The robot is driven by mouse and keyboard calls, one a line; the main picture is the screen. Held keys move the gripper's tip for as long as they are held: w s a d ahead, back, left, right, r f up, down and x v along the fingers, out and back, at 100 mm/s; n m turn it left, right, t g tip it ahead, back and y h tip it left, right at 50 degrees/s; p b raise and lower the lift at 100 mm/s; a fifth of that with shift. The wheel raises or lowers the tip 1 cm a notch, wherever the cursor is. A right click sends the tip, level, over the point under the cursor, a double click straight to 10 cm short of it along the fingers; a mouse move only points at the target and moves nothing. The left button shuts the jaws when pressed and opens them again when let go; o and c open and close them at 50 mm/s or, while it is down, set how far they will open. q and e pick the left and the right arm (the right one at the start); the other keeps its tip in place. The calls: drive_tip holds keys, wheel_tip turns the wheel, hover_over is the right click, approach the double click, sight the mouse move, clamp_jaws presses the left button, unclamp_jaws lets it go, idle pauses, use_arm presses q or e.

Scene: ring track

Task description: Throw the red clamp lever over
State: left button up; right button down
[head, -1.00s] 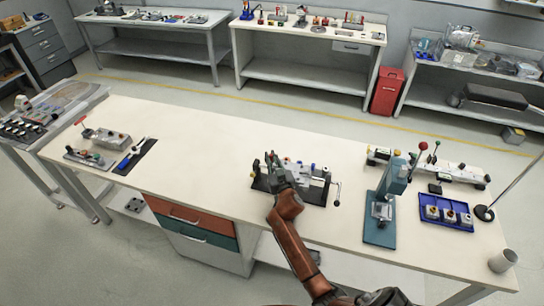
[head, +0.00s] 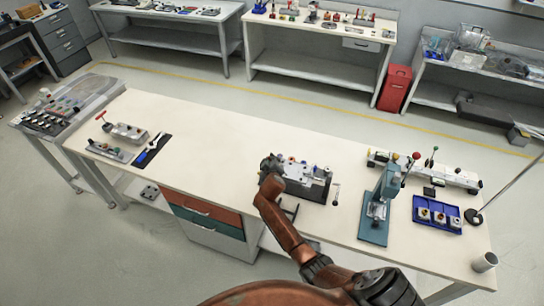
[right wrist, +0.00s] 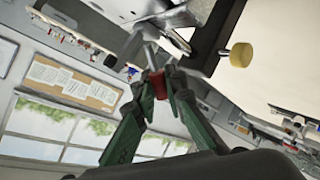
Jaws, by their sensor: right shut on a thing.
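The clamp fixture (head: 318,174) stands on the long bench, with a grey body on a dark base. My right gripper (head: 269,165) is at the left end of this fixture and hides part of it. In the right wrist view, my right gripper (right wrist: 160,84) has its green fingers shut on the red grip of the clamp lever (right wrist: 152,90). A pale metal rod runs upward from the red grip toward the fixture. In the head view the lever is hidden by the gripper. My left gripper is not in view.
A teal press (head: 377,212) and a blue tray (head: 425,228) with several parts stand to the right. A dark mat (head: 152,150) with tools lies at the left. The bench top (head: 215,135) is clear between the mat and the fixture.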

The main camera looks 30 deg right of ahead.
drive_tip(key=shift+w+a+f+n+g+h, duration=0.1)
drive_tip(key=shift+a+f+n+g+h, duration=0.1)
drive_tip(key=shift+n+g+h, duration=0.1)
drive_tip(key=shift+f, duration=0.1)
idle(0.3)
drive_tip(key=c, duration=2)
unclamp_jaws()
drive_tip(key=shift+o, duration=0.2)
drive_tip(key=v, duration=0.8)
drive_tip(key=shift+d, duration=0.1)
